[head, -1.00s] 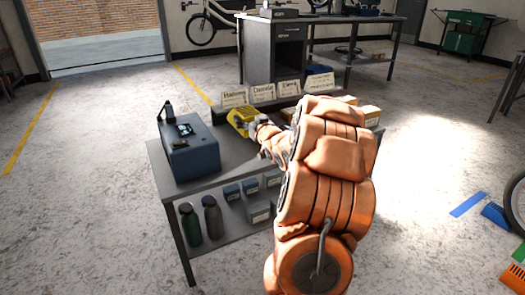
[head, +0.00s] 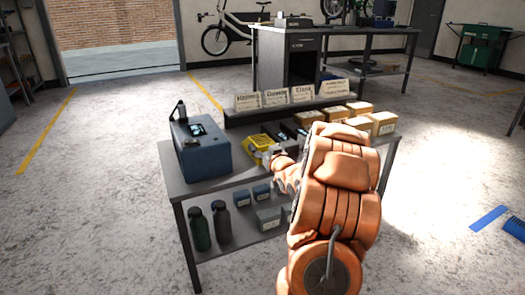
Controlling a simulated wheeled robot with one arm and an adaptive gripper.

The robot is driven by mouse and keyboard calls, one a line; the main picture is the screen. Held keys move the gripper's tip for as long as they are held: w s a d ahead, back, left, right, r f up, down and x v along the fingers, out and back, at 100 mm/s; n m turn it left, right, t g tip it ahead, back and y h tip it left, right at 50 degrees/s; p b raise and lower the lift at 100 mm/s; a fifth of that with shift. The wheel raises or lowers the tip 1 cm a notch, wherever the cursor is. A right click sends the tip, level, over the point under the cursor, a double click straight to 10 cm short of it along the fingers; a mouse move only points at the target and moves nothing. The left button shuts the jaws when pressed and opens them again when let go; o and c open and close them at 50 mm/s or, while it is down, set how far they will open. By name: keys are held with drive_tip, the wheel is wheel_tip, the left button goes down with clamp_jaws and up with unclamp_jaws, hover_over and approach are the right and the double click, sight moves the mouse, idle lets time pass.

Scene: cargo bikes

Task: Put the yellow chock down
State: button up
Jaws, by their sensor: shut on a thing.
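The yellow chock (head: 256,145) is at the fingers of my gripper (head: 268,152), over the grey table (head: 232,178) and just right of the dark blue box. My gripper is shut on it. My orange arm comes in from the lower right, and the gripper is small and partly hidden by its own wrist. I cannot tell whether the chock touches the tabletop or hangs just above it.
The dark blue box (head: 205,152) stands at the table's left end. Name cards (head: 275,97) stand on a dark ledge behind. Several cardboard boxes (head: 358,108) sit at the back right. Bottles (head: 222,222) and small boxes (head: 270,217) fill the lower shelf.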

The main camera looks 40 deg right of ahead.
idle(0.3)
drive_tip(key=o, duration=1.8)
drive_tip(key=shift+r, duration=0.15)
drive_tip(key=shift+s, duration=0.2)
drive_tip(key=p+v, duration=0.4)
drive_tip(key=v, duration=0.7)
drive_tip(key=shift+s+a, duration=0.2)
drive_tip(key=shift+s, duration=0.05)
